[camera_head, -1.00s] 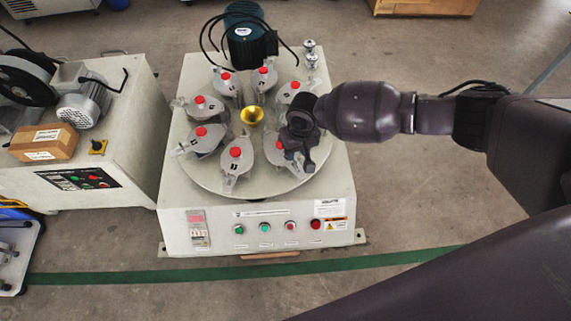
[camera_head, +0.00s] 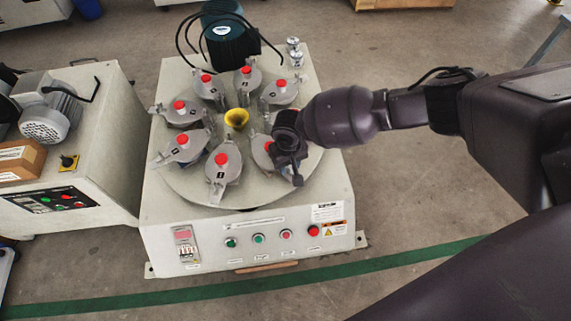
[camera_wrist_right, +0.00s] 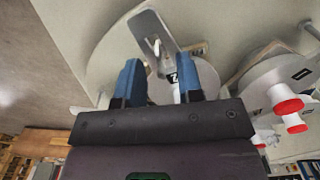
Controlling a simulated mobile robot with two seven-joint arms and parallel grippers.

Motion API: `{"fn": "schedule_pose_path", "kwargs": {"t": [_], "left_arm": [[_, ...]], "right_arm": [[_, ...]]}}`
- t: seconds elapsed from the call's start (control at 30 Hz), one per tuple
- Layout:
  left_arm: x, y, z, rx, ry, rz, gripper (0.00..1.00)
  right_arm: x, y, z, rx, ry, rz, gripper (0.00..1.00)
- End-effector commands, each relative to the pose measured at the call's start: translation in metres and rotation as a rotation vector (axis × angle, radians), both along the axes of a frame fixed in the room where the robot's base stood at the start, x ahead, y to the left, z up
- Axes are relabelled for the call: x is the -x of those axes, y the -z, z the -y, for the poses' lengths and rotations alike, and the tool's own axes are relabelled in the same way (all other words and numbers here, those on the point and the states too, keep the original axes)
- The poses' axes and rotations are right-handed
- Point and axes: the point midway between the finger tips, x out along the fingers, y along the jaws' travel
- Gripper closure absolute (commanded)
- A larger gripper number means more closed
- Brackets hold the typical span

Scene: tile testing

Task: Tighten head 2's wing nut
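Head 2 (camera_head: 261,154) is a grey unit with a red cap on the front right of the round turntable, partly hidden behind my right gripper (camera_head: 290,168). In the right wrist view, a "2" label shows on head 2 (camera_wrist_right: 172,78) between the fingers of my right gripper (camera_wrist_right: 168,82). Its two blue fingers stand apart with a gap between them. A slotted metal bracket (camera_wrist_right: 150,27) lies just beyond the fingertips, with a small pale metal piece in its slot, perhaps the wing nut (camera_wrist_right: 157,47). No contact with the fingers is visible. My left gripper is not in view.
Several similar red-capped heads ring a yellow funnel (camera_head: 236,118) on the turntable (camera_head: 190,190). A neighbouring head labelled 1 (camera_wrist_right: 302,74) is close on the right in the wrist view. A dark motor (camera_head: 228,35) stands behind. Another machine (camera_head: 105,160) is at left; floor at right is clear.

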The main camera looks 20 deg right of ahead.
Motion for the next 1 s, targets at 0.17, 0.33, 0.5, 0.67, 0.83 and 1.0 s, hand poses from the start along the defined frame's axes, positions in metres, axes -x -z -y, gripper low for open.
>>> {"fn": "schedule_pose_path", "kwargs": {"t": [0.17,0.33,0.5,0.67,0.83,1.0], "left_arm": [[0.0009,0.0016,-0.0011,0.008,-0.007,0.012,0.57],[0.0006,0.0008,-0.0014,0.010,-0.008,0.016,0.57],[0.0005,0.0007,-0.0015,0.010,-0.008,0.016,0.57],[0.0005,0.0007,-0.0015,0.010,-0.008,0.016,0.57],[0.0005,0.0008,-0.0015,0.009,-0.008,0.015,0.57],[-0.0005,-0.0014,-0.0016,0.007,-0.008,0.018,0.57]], "right_arm": [[-0.0005,0.0104,-0.0003,-0.001,0.000,0.001,0.66],[-0.0014,0.0099,-0.0003,-0.001,0.000,0.004,0.66],[-0.0014,0.0096,-0.0002,-0.001,0.000,0.004,0.72],[-0.0012,0.0098,-0.0002,-0.001,0.000,0.003,0.97],[-0.0010,0.0100,-0.0001,-0.001,0.000,0.003,1.00],[-0.0008,0.0092,-0.0003,0.000,0.010,0.002,1.00]]}}
